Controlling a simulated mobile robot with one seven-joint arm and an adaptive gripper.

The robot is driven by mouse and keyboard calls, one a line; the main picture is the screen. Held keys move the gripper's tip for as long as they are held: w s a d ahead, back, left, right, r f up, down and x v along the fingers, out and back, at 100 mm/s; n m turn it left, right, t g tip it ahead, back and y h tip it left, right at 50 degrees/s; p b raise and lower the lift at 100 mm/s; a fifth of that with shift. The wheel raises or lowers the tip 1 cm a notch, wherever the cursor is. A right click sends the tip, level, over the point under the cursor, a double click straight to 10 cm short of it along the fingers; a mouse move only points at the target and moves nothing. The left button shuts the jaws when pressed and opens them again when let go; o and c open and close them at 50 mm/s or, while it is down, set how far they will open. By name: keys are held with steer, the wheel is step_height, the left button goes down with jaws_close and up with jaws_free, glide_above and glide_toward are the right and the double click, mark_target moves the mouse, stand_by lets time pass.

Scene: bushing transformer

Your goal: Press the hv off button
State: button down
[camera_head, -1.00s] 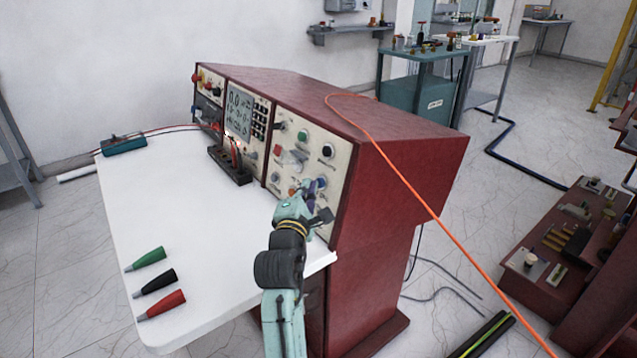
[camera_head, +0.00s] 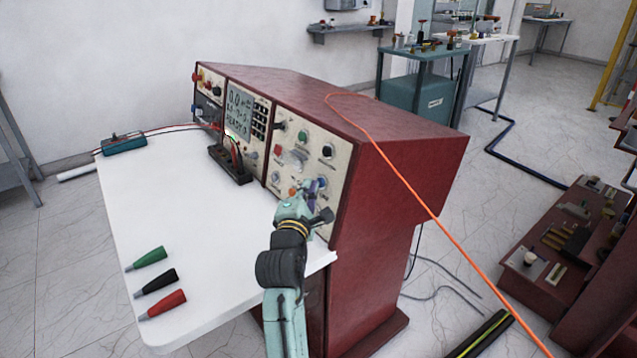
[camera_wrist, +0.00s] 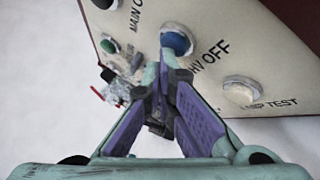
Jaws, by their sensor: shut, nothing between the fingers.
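The hv off button (camera_wrist: 176,41) is a round blue cap in a pale ring on the cream panel, beside the printed "HV OFF" label in the wrist view. My gripper (camera_wrist: 162,62) is shut and empty, with its purple-padded fingers together. Its tips overlap the lower left edge of the button in that view; I cannot tell whether they touch it. In the head view my gripper (camera_head: 314,193) is close against the lower part of the right-hand control panel (camera_head: 338,170). My fingers partly hide the buttons there.
A pale lamp test button (camera_wrist: 243,90) lies right of the gripper in the wrist view. The red console (camera_head: 420,165) stands behind a white tabletop (camera_head: 190,220). Green, black and red probes lie at its front left. An orange cable (camera_head: 400,175) crosses the console.

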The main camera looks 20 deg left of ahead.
steer(key=shift+s+a+r, duration=0.15)
steer(key=shift+s+a, duration=0.2)
steer(key=shift+s, duration=0.15)
steer(key=shift+s+a, duration=0.1)
steer(key=s+a, duration=0.1)
steer(key=s, duration=0.1)
steer(key=s+a+r+p, duration=0.1)
steer(key=shift+s+a+r, duration=0.1)
steer(key=shift+s+a, duration=0.25)
steer(key=shift+a, duration=0.05)
steer(key=c, duration=2.3)
jaws_free()
stand_by(0.4)
